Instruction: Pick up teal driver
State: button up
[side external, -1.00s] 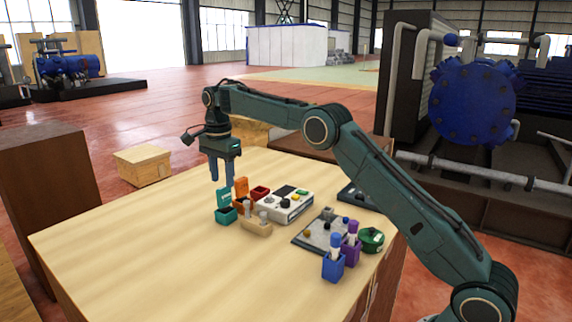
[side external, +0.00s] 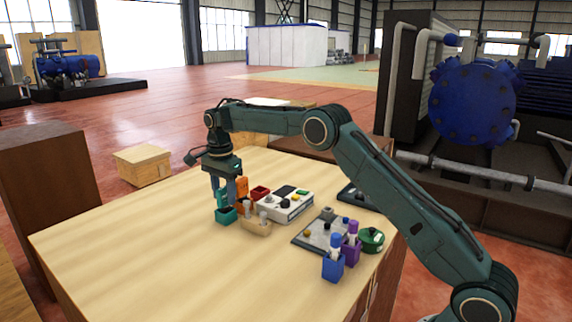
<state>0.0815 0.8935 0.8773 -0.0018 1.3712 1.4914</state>
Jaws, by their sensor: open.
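My gripper (side external: 223,197) points down with its jaws open, its fingertips at the top of a small teal holder (side external: 227,216) near the back of the table. A teal upright part (side external: 221,198) rises from this holder and shows partly between and behind the fingers. I cannot tell whether this part is the teal driver or part of the holder. Whether the fingers touch anything is too small to tell.
An orange holder (side external: 243,192), a red box (side external: 260,192) and a tan block with pale knobs (side external: 256,227) stand close on the right. A white device (side external: 287,208), a grey board (side external: 322,236), a blue holder (side external: 333,269) and a purple holder (side external: 351,252) lie farther right. The table's left half is clear.

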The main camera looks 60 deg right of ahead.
jog(key=shift+c, duration=0.2)
grip_shut()
jog(key=shift+r, duration=0.2)
jog(key=shift+r, duration=4.75)
jog(key=c, duration=0.7)
grip_release()
jog(key=shift+c, duration=0.2)
grip_shut()
